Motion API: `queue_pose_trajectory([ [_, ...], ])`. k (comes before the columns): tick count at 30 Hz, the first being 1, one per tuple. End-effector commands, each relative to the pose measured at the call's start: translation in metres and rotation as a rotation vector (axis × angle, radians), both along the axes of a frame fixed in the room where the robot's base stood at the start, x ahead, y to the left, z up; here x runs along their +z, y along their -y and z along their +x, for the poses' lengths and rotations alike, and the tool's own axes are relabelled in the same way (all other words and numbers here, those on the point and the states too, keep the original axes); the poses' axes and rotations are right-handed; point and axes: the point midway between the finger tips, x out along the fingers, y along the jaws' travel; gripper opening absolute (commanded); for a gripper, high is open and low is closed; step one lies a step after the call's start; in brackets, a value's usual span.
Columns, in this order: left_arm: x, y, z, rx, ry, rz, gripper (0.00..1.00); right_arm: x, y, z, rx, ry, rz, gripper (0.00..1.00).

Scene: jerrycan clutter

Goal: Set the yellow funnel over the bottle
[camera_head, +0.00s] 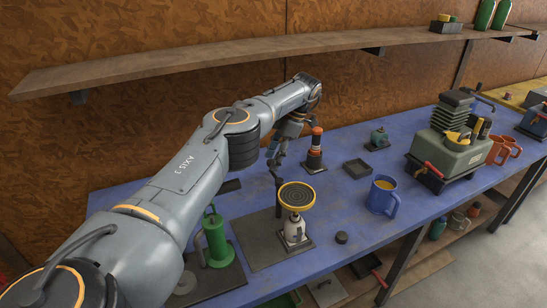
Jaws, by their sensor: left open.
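The yellow funnel (311,206) has a round yellow rim and a dark, ringed inside. It sits level on top of a small white bottle (294,231), which stands upright on a dark base; its neck is hidden under the funnel. My left gripper (276,160) is open and empty, behind and slightly left of the funnel and apart from it. Its fingers are small and partly merge with the dark things behind them. My right gripper is not in view.
A green canister (217,243) stands left of the bottle. A black-and-orange bottle (315,151) is behind it. A grey-green machine (445,153) stands farther right. A wooden shelf (200,58) overhangs the blue table (345,213).

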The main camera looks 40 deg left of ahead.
Motion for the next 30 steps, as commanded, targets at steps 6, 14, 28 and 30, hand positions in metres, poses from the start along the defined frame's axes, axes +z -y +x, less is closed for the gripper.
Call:
queue_pose_trajectory([
  [6,0.036,-0.001,0.0,0.002,0.004,0.001,0.5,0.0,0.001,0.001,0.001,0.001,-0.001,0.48],
  [14,0.082,-0.001,0.0,0.002,0.002,0.001,0.5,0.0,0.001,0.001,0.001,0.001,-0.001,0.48],
  [28,0.096,-0.001,-0.001,0.002,-0.001,0.0,0.5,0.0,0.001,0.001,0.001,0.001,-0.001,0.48],
  [30,0.096,-0.001,-0.001,0.002,-0.001,0.0,0.5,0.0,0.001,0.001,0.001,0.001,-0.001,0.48],
])
